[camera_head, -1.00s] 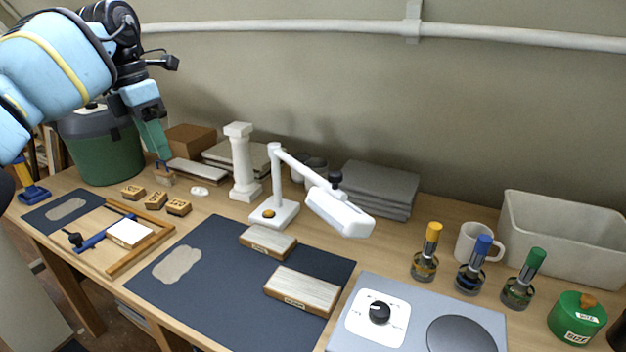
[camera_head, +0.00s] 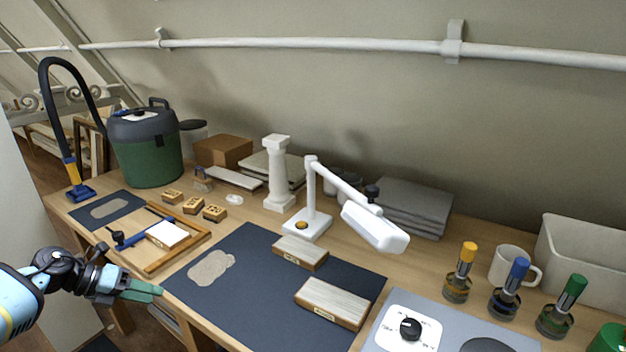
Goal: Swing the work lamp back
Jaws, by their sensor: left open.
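The white work lamp (camera_head: 376,226) stands behind the dark mat. Its square base (camera_head: 307,226) has an orange button, and its post rises to a jointed arm with a dark knob (camera_head: 372,192). The arm reaches right and forward, so the lamp head hangs over the table between the mat and the grey stack. My left gripper (camera_head: 146,290) is at the lower left, near the table's front edge, well away from the lamp. Its green fingers are open, with nothing seen between them. My right gripper is out of view.
Two wooden blocks (camera_head: 333,303) lie on the dark mat (camera_head: 235,312). A white column (camera_head: 278,172) stands just left of the lamp, and grey slabs (camera_head: 412,207) lie behind its head. Bottles with coloured caps (camera_head: 459,272) and a mug (camera_head: 512,266) stand to the right.

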